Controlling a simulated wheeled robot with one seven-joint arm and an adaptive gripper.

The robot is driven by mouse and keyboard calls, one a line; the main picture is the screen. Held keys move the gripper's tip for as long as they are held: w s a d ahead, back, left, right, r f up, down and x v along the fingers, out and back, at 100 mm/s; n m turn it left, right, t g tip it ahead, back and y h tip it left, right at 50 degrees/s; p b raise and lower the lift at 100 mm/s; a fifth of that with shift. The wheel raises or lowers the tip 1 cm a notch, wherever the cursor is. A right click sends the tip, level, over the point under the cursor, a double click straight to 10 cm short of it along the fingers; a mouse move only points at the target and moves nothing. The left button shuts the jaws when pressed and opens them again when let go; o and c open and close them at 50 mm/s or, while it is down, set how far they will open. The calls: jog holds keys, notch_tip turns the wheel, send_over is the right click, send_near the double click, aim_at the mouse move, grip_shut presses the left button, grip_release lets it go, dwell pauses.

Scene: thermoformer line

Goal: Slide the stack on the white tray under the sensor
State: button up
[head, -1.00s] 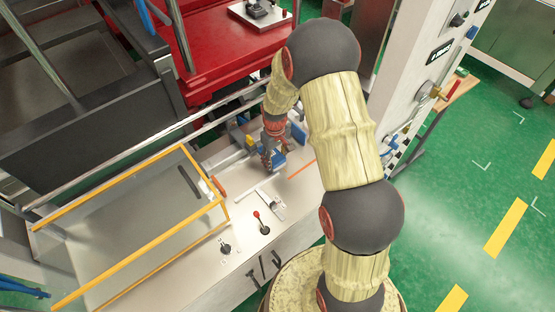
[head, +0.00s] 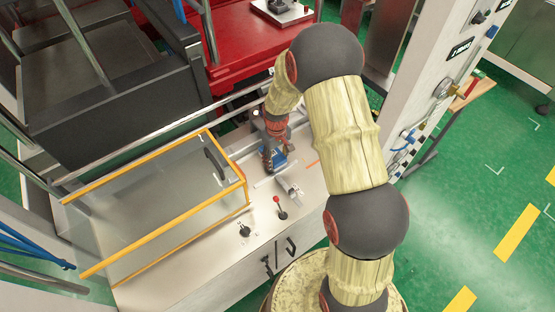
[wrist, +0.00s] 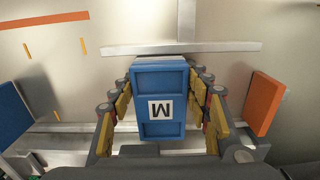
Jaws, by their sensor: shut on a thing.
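A blue block marked with an "M"-like letter (wrist: 160,84) sits between the fingers of my gripper (wrist: 163,105) in the wrist view. The fingers are shut on its two sides. In the head view my gripper (head: 272,160) is low over the metal bench, with a bit of blue (head: 281,158) at its fingertips. A pale edge shows at the block's far end, but I cannot tell whether it is the white tray or part of the stack. I cannot make out the sensor.
An orange block (wrist: 263,103) stands right of my gripper, and a blue one (wrist: 13,115) left. A pale T-shaped bar (wrist: 185,47) lies beyond the held block. A yellow-framed clear guard (head: 165,205) and red-knobbed lever (head: 280,208) stand on the bench.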

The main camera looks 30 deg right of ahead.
jog(key=shift+a, duration=0.1)
jog(key=o, duration=1.2)
jog(key=shift+o, duration=0.2)
notch_tip(320, 180, up, 12)
dwell(0.3)
